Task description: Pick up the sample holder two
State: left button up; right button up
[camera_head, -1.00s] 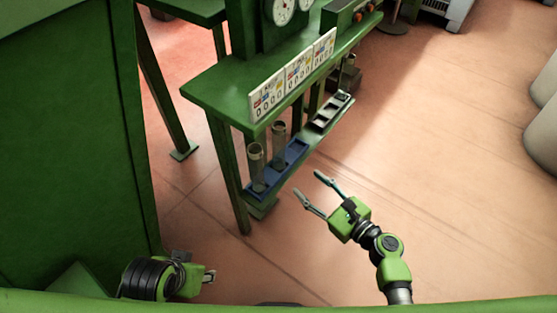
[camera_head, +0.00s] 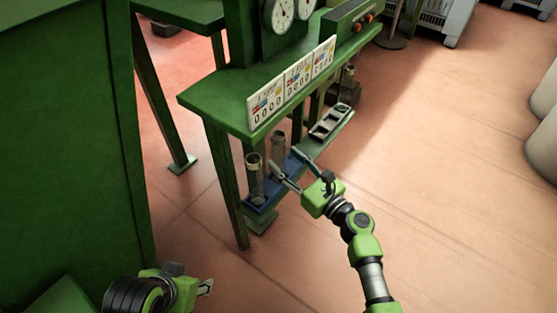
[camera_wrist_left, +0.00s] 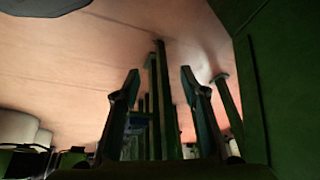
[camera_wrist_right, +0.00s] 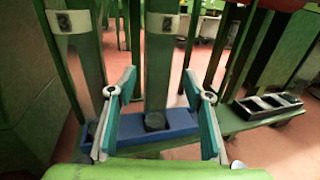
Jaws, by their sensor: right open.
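Two clear upright tubes with number labels stand in a blue tray (camera_head: 262,204) on the low green shelf. The left tube (camera_head: 254,180) is on the near side, and the other tube (camera_head: 278,146) stands behind it. The left tube (camera_wrist_right: 84,60) is outside the left finger. My right gripper (camera_head: 283,161) is open and empty, close in front of the tray. My left gripper (camera_wrist_left: 158,76) is open and empty, low at the left.
A black tray with compartments (camera_head: 330,122) sits farther along the shelf. The green bench (camera_head: 222,96) with its card panels overhangs the tubes. A large green cabinet (camera_head: 60,130) stands at the left.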

aim_at(283, 158)
jog(key=x, duration=0.3)
jog(key=shift+w+a, duration=0.15)
jog(key=shift+a, duration=0.1)
jog(key=c, duration=1.2)
pick_arm(q)
jog(key=w, duration=0.1)
jog(key=w+d+r+t, duration=0.1)
jog(key=w+t, duration=0.1)
jog(key=w, duration=0.1)
jog(key=shift+w+d+r, duration=0.1)
jog(key=shift+d+r, duration=0.05)
pick_arm(e)
jog(key=shift+r, duration=0.1)
